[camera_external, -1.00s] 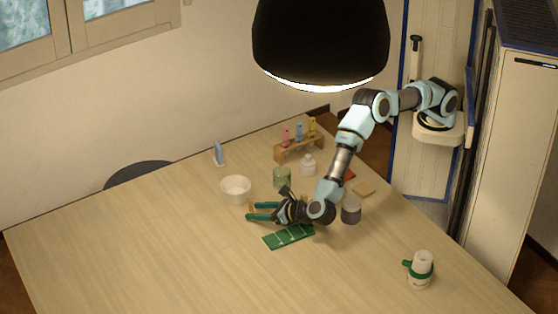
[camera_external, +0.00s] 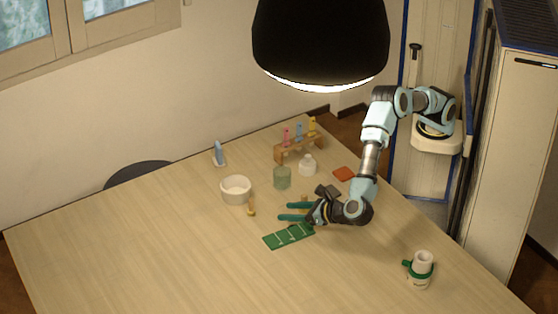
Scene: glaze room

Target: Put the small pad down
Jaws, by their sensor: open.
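My gripper (camera_external: 283,211) has two teal fingers pointing left, parted and with nothing seen between them. It is over the middle of the table, just behind the green marked strip (camera_external: 283,238). A flat orange-red pad (camera_external: 343,173) lies on the table behind my arm, apart from the gripper. I cannot tell whether it is the small pad. My forearm and wrist hide part of the table to the right of the gripper.
A white bowl (camera_external: 236,190), a small yellow-tipped tool (camera_external: 251,208), a green jar (camera_external: 282,178) and a white lidded pot (camera_external: 307,166) stand nearby. A wooden rack (camera_external: 299,149) is at the back. A white-and-green cup (camera_external: 420,270) stands front right. The left and front table are clear.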

